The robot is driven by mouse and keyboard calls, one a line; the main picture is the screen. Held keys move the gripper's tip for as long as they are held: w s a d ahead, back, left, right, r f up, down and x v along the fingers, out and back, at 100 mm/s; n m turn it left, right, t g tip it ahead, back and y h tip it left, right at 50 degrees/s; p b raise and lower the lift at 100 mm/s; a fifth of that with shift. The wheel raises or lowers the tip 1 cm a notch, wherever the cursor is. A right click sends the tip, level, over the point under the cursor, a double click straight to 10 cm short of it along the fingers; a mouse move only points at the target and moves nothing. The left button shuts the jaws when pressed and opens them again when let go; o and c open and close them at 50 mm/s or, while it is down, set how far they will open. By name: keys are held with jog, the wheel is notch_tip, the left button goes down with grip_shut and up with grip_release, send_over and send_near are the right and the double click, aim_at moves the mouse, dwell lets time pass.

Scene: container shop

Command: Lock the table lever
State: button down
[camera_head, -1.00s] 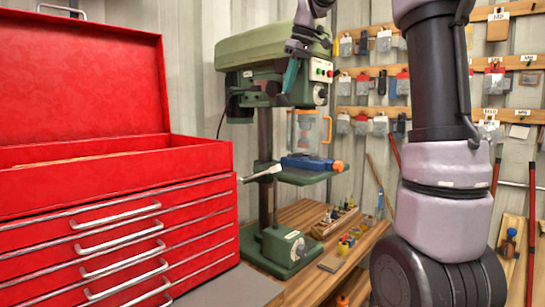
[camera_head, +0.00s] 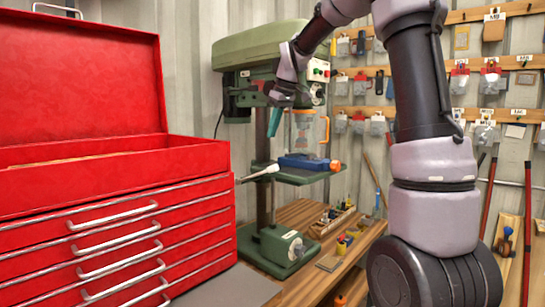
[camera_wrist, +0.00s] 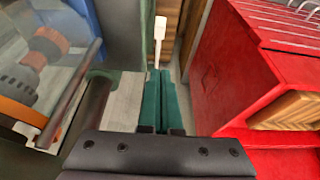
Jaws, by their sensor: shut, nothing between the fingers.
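The green drill press (camera_head: 258,60) stands on the workbench with its table (camera_head: 300,178) partway up the column. The table lever (camera_head: 258,173), a pale handle, sticks out from the left side of the table, pointing left and slightly down. In the wrist view the lever (camera_wrist: 159,38) points up the picture, just beyond the fingertips. My gripper (camera_head: 272,130) hangs in front of the column, above the lever, with its teal fingers pointing down. In the wrist view my gripper (camera_wrist: 158,74) is shut with its fingers together and empty. I cannot tell whether fingers and lever touch.
A red tool chest (camera_head: 120,215) with its lid up fills the left; it is close on the right in the wrist view (camera_wrist: 235,75). A blue vise (camera_head: 308,162) and a clear guard (camera_head: 308,130) are on the press. Small tools stand on the wooden bench (camera_head: 300,212).

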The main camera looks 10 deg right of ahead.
jog(key=x, duration=0.5)
jog(key=shift+a+f, duration=0.1)
jog(key=shift+f, duration=0.25)
jog(key=shift+s+d+f, duration=0.25)
jog(key=shift+f, duration=0.25)
jog(key=shift+s+d+f, duration=0.2)
jog(key=shift+s+f, duration=0.05)
jog(key=shift+f, duration=0.25)
jog(key=shift+s+d+f, duration=0.1)
jog(key=shift+s+f, duration=0.05)
jog(key=shift+f, duration=0.45)
jog(key=s+d+f, duration=0.2)
jog(key=s+f, duration=0.1)
jog(key=f, duration=0.8)
jog(key=shift+d, duration=0.15)
jog(key=shift+s, duration=0.1)
jog(key=shift+r, duration=0.1)
